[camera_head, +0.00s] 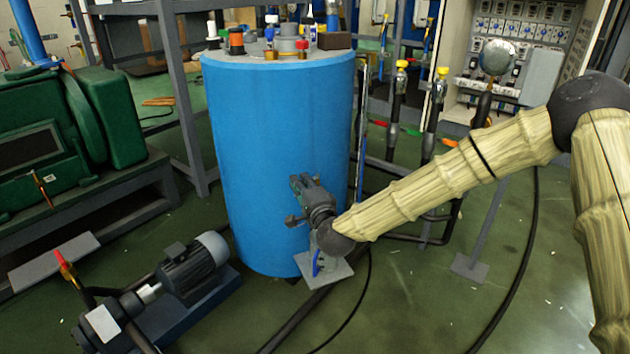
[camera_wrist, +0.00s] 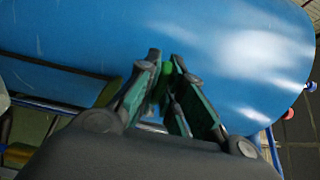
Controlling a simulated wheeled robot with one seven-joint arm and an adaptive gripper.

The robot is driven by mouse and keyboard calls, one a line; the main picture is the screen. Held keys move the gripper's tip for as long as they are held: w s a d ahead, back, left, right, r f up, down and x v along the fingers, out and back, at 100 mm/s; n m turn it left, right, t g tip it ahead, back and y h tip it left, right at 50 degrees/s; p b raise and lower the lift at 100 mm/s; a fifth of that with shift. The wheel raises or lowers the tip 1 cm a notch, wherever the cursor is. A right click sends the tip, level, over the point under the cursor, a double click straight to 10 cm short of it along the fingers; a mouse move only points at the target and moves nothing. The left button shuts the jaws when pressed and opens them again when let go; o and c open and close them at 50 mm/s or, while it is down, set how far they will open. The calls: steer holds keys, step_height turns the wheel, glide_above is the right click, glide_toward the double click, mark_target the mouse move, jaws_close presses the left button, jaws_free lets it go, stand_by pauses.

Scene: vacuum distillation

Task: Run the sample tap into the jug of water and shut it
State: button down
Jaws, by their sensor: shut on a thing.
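A big blue cylindrical tank (camera_head: 280,150) stands upright in the middle of the head view, and its blue wall (camera_wrist: 70,35) fills the upper wrist view. My gripper (camera_head: 300,183) is low at the tank's front right side. In the wrist view my gripper's fingertips (camera_wrist: 167,62) are close together on a small green piece (camera_wrist: 167,69), which looks like the tap handle. The rest of the tap is hidden by my gripper. Below my wrist is a small pale stand plate (camera_head: 338,271) with a blue part (camera_head: 316,263) above it. I cannot make out the jug or any water flow.
A pump with a motor (camera_head: 190,270) sits on the floor at lower left. Green machinery (camera_head: 90,115) stands at left. Pipes with yellow-topped valves (camera_head: 401,75) rise behind my arm. Black hoses cross the floor, and several small items stand on the tank's top.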

steer(key=c, duration=1.5)
jaws_free()
steer(key=shift+c, duration=0.2)
steer(key=v, duration=1.2)
